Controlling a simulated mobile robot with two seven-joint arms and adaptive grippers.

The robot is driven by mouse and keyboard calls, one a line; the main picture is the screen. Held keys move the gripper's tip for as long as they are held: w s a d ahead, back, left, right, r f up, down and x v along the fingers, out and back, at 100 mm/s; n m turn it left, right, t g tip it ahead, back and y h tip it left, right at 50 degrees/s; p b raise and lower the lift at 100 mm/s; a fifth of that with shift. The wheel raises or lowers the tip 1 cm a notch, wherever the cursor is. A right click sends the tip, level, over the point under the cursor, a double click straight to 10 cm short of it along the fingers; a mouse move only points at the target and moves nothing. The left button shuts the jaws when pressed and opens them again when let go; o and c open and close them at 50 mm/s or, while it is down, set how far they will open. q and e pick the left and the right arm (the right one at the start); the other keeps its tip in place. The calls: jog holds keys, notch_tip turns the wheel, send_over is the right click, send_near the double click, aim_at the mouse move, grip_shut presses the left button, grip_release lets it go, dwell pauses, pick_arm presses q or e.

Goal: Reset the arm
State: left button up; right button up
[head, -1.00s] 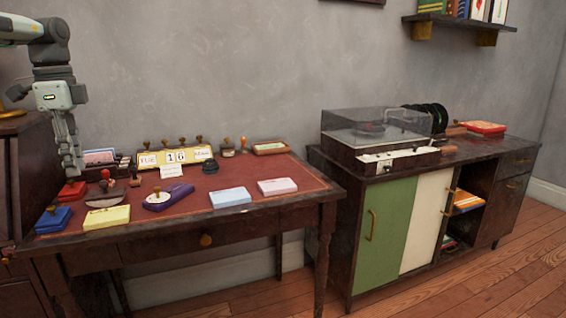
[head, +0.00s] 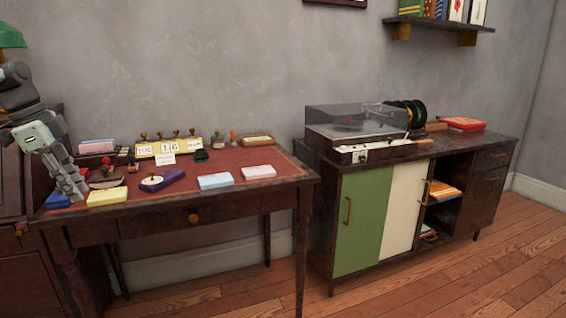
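My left arm comes in from the left edge. My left gripper (head: 76,190) points down and to the right over the left end of the writing desk (head: 235,178). Its fingers look close together, and I see nothing between them, but I cannot tell whether they are open or shut. They cover part of a blue box (head: 57,201) and are left of a yellow pad (head: 107,196). I cannot tell how high they are above the desk. My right gripper is not in view.
The desk holds a purple stamp pad (head: 172,177), a light blue pad (head: 214,181), a pink pad (head: 258,172) and a date display (head: 167,149) with several stamps. A record player (head: 358,128) stands on the cabinet (head: 364,220) at right. The wooden floor in front is clear.

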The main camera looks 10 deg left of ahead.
pick_arm(q)
jog(key=s+a+f+n+t+y, duration=0.15)
jog(key=f+t, duration=0.25)
jog(key=f, duration=0.5)
jog(key=s+a+f+n+t, duration=0.2)
jog(key=f+n+t, duration=0.1)
jog(key=f, duration=0.6)
jog(key=s+a+f+n+t+y, duration=0.15)
jog(key=f+t, duration=0.25)
jog(key=f, duration=0.5)
jog(key=s+d+f+n+g+y+p, duration=0.1)
jog(key=s+d+f+n+g+y, duration=0.1)
jog(key=s+d+f, duration=0.3)
jog(key=s+d+f+n+g+y, duration=0.1)
jog(key=s+d+f+n+g, duration=0.15)
jog(key=s+f, duration=0.4)
jog(key=s+d+f+g+h, duration=0.1)
jog(key=s+d+f, duration=0.3)
jog(key=d, duration=0.7)
jog(key=s+d+f+g+h, duration=0.1)
jog(key=s+d+f+g, duration=0.3)
jog(key=d, duration=0.6)
jog(key=shift+s+d+n+h, duration=0.3)
jog(key=shift+s+d+n, duration=0.15)
jog(key=shift+s, duration=0.7)
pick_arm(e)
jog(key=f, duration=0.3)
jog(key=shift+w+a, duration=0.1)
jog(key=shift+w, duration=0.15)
